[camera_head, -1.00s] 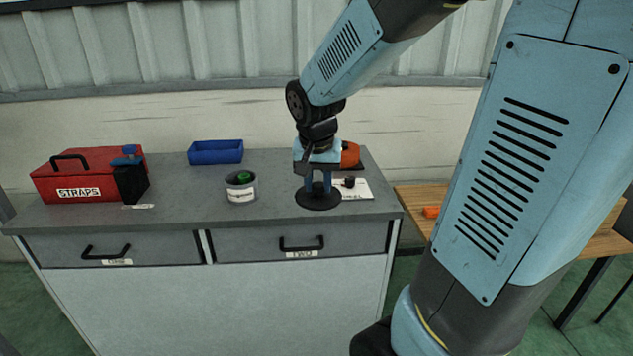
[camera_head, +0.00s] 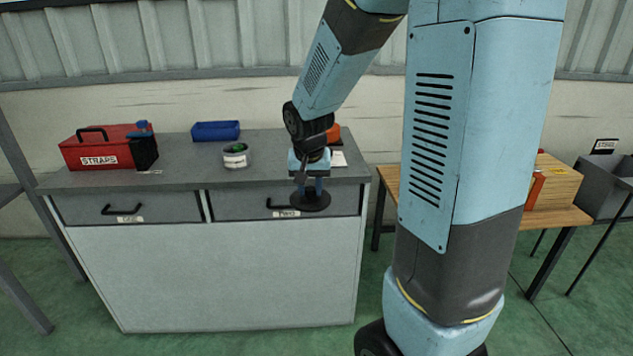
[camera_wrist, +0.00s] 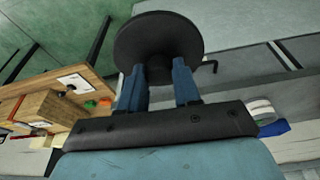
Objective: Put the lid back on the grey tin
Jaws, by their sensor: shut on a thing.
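The grey tin (camera_head: 236,156) stands upright and open on the counter, with a pale label and something green inside. My gripper (camera_head: 311,189) is shut on a dark round lid (camera_head: 311,201) by its middle and holds it roughly level. In the head view the lid overlaps the right drawer front, to the right of the tin and lower in the picture. In the wrist view both blue fingers (camera_wrist: 160,86) close on the lid (camera_wrist: 158,38), whose broad dark disc hides part of the cabinet.
On the grey counter (camera_head: 180,178) are a red STRAPS toolbox (camera_head: 98,150), a dark blue-topped item (camera_head: 143,148) and a blue bin (camera_head: 216,131). An orange object (camera_head: 333,132) sits behind my gripper. A wooden table (camera_head: 388,180) stands to the right.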

